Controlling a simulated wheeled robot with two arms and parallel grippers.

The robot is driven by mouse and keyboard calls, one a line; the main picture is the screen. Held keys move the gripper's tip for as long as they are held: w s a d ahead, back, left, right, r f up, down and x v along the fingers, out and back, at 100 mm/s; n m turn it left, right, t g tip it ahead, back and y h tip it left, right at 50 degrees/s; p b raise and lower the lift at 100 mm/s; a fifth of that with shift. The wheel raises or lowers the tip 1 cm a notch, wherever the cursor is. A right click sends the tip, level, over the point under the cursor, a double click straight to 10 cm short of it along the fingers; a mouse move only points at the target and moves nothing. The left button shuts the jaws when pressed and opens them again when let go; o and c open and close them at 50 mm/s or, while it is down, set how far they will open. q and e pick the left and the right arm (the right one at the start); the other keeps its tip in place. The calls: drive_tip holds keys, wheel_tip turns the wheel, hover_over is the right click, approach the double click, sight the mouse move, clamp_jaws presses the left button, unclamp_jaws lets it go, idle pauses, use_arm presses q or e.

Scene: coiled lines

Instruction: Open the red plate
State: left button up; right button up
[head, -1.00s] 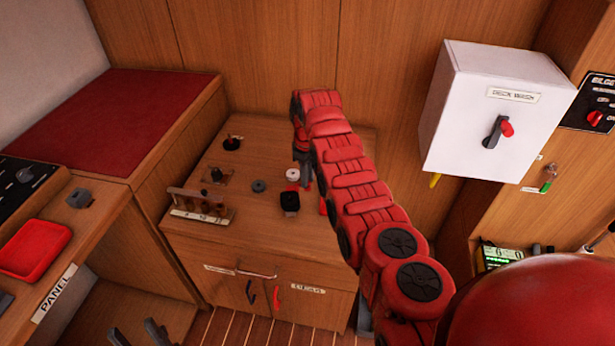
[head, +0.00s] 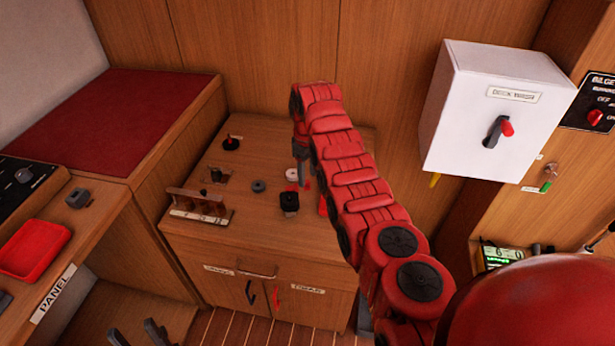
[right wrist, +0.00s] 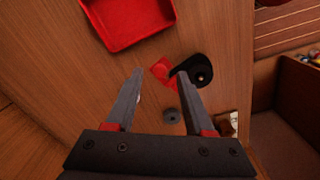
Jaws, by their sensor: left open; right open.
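My right gripper (head: 302,176) is over the counter. In its wrist view the right gripper (right wrist: 161,84) is open and empty, with the red piece showing between its fingers. My left gripper (head: 137,333) is open and empty at the bottom left, low before the cabinet.
A grey puck (head: 258,186), a white round part (head: 292,174) and a wooden rack (head: 200,205) stand on the counter. A red tray (right wrist: 128,20) lies beyond my right fingers. Another red tray (head: 36,250) is at left. A white box (head: 470,130) hangs at right.

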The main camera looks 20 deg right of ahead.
wheel_tip(320, 180, up, 10)
drive_tip(key=b, duration=0.1)
wheel_tip(320, 180, up, 5)
drive_tip(key=p, duration=0.3)
hover_over(307, 181)
drive_tip(key=shift+s+r+p, duration=0.1)
drive_tip(key=shift+r+p, duration=0.4)
drive_tip(key=shift+p, duration=0.05)
drive_tip(key=shift+f, duration=0.1)
